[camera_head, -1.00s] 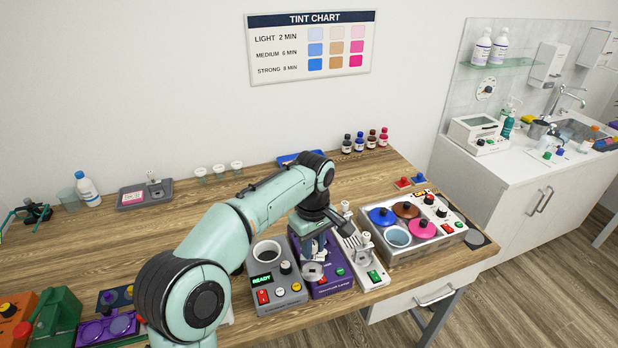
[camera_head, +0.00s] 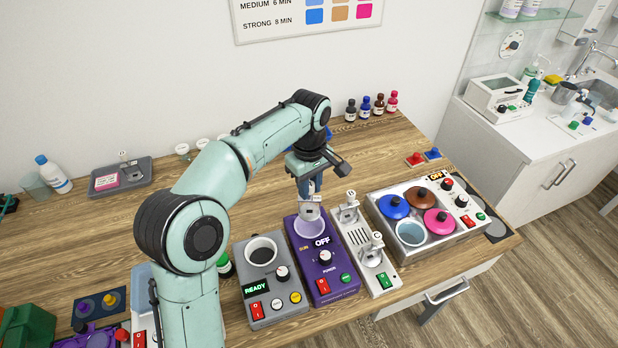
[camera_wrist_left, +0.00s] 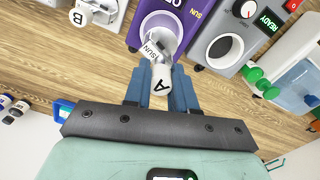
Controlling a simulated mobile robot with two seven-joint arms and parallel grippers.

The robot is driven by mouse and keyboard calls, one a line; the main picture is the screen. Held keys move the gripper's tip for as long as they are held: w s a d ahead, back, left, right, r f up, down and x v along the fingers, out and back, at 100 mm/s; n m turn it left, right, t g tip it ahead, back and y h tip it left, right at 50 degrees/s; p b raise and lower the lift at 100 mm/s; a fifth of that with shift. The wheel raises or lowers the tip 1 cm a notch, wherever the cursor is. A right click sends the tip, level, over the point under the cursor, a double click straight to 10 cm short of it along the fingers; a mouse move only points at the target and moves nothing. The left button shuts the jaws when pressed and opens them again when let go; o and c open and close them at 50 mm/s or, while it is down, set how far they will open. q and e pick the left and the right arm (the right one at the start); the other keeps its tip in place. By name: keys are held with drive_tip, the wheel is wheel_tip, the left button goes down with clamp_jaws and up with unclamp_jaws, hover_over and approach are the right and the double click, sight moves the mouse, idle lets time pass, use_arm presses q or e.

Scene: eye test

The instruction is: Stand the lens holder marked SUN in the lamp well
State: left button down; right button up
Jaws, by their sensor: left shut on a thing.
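My left gripper (camera_head: 308,185) points down with its jaws shut on the lens holder (camera_head: 309,211), a pale metal piece. In the left wrist view, the holder's tag reads SUN (camera_wrist_left: 153,50) and its top is marked A (camera_wrist_left: 160,80), between the blue fingers (camera_wrist_left: 157,92). The lamp well (camera_head: 310,231) is the round pale opening in the purple lamp box (camera_head: 324,284), whose display reads OFF. The holder's lower end overlaps the well's far side; I cannot tell whether it is inside or above. The well also shows in the left wrist view (camera_wrist_left: 158,22). My right gripper is out of view.
A white rack (camera_head: 384,283) with two other lens holders stands close right of the lamp box. A grey box (camera_head: 274,310) reading READY stands close left. A steel unit (camera_head: 455,240) with coloured lids is further right. Bare wood lies behind the lamp box.

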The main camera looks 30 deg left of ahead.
sight(310, 198)
use_arm(q)
drive_tip(key=f, duration=0.1)
drive_tip(key=f+b, duration=0.1)
drive_tip(key=f, duration=0.1)
drive_tip(key=shift+s+d, duration=0.1)
drive_tip(key=shift+s, duration=0.2)
drive_tip(key=shift+w+f+b, duration=0.15)
drive_tip(key=shift+f+b, duration=1.45)
drive_tip(key=shift+f, duration=1.75)
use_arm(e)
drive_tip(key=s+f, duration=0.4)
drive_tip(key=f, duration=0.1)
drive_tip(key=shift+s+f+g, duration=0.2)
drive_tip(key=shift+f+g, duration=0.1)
use_arm(q)
drive_tip(key=shift+f, duration=0.25)
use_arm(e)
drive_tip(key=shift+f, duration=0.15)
use_arm(q)
drive_tip(key=c, duration=0.5)
unclamp_jaws()
